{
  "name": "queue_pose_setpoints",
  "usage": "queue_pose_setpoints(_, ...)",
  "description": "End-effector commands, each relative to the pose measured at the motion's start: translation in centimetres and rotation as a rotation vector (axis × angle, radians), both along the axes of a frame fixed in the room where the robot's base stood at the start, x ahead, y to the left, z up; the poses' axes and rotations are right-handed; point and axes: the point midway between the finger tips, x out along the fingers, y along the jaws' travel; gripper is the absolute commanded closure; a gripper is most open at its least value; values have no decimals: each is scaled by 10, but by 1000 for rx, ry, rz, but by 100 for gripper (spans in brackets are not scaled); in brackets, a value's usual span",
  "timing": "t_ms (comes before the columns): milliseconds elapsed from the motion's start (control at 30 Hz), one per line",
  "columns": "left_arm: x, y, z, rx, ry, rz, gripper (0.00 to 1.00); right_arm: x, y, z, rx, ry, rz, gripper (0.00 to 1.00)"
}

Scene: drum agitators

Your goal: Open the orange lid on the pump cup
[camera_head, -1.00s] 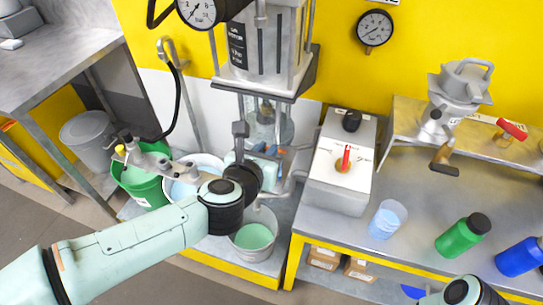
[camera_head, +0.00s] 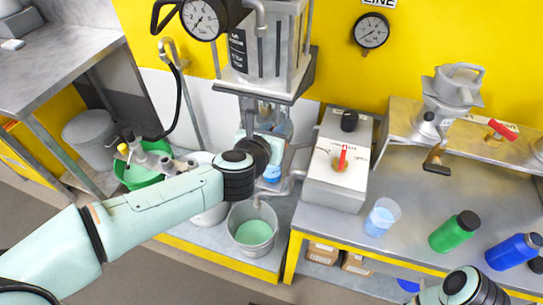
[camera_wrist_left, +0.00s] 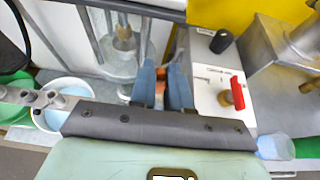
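A clear cylindrical cup (camera_wrist_left: 118,58) stands under the pump in the left wrist view; it shows partly behind my wrist in the head view. My left gripper (camera_wrist_left: 163,78) has its two blue-grey fingers apart, with a narrow gap. A small orange patch (camera_wrist_left: 160,90) shows in the gap, low between the fingers; I cannot tell whether it is the lid or whether the fingers touch it. In the head view the wrist covers most of the gripper, beside the cup. My right gripper is out of view; only part of the right arm shows at bottom right.
A control box (camera_head: 338,158) with a red switch stands right of the gripper. A bucket of green liquid (camera_head: 252,230) is below the left wrist.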

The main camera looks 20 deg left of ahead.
Motion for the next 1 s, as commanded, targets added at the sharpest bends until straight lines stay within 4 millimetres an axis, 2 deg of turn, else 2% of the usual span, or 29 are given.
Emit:
queue_pose_setpoints(267, 4, 0, 1, 0, -1, 1, 87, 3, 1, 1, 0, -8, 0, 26)
queue_pose_setpoints(567, 29, -1, 3, 1, -1, 1, 87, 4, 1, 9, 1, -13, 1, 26)
queue_pose_setpoints(867, 30, 0, 2, 2, -1, 1, 87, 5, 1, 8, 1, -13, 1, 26)
queue_pose_setpoints(1000, 37, -1, 0, 2, 0, 1, 87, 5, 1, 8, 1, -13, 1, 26)
